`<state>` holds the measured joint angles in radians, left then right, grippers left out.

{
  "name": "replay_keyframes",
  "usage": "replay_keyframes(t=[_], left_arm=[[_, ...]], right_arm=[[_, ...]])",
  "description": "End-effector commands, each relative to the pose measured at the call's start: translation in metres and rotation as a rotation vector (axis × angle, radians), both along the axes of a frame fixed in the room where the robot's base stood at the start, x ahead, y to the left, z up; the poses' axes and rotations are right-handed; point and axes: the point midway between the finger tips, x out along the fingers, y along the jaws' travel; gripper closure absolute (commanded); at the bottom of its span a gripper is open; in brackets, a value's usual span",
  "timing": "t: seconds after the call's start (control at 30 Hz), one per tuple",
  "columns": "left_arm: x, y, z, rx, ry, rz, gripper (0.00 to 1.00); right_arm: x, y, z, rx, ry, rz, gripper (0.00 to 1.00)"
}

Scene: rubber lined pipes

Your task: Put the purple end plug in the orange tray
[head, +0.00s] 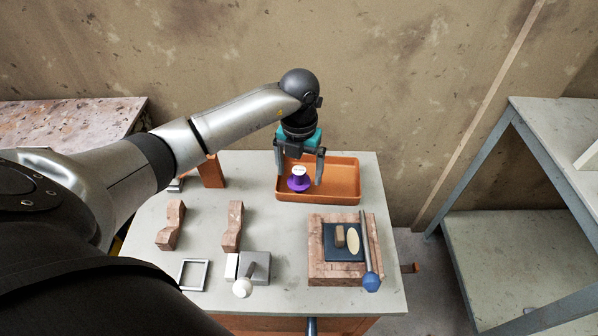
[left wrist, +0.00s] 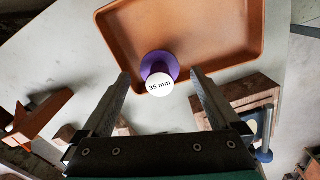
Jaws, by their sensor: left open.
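The purple end plug (head: 299,182) has a white top and stands in the left part of the orange tray (head: 345,181). In the left wrist view the plug (left wrist: 168,64) shows a purple flange and a white face marked "35 mm". The tray (left wrist: 248,22) lies around and beyond it. My left gripper (head: 302,178) is above the tray's left part, with a finger on each side of the plug. In the left wrist view its fingers (left wrist: 160,76) are wide apart, with gaps to the plug. My right gripper is not in view.
A brick-coloured block (head: 320,270) holds a dark pad, with a blue-ended rod (head: 371,281) alongside. Two wavy brown blocks (head: 234,225), a square metal frame (head: 194,275) and a grey block with a white-knobbed rod (head: 243,287) lie on the table. A shelf (head: 520,230) stands right.

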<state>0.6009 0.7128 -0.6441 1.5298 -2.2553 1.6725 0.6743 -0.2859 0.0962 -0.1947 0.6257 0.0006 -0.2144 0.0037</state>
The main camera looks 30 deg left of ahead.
Motion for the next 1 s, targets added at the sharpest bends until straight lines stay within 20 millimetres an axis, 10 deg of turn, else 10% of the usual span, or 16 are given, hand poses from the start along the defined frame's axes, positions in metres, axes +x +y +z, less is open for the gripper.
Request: replay_keyframes(t=[0.5, 1.0], left_arm=[[0.0, 0.0, 0.1, 0.0, -0.002, 0.0, 0.04], [0.0, -0.003, 0.107, -0.012, -0.002, -0.006, 0.04]], right_arm=[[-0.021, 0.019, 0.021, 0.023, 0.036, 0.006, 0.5], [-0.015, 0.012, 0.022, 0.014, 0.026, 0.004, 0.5]])
